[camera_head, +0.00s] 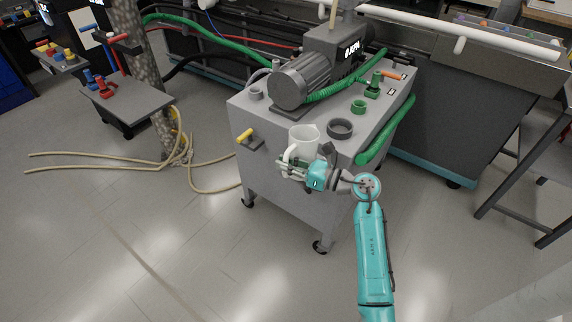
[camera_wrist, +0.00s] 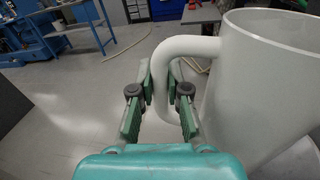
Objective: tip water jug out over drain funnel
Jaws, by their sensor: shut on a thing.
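The white water jug (camera_head: 303,143) is upright at the front corner of the grey cart's top. It fills the right of the wrist view (camera_wrist: 262,85), with its open mouth up; its inside bottom is not visible. My gripper (camera_head: 289,166) is shut on the jug's handle, with a green finger on each side of it in the wrist view (camera_wrist: 163,88). My gripper hides the jug's base, so I cannot tell whether it touches the cart. A dark grey round, open-topped piece (camera_head: 340,127) sits just right of the jug; it may be the drain funnel.
The grey cart (camera_head: 287,125) carries a motor pump (camera_head: 305,78), a green ring (camera_head: 359,106), a green valve (camera_head: 374,85) and a small grey cup (camera_head: 256,93). A green hose (camera_head: 386,135) runs along its right side. Open floor lies left and in front.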

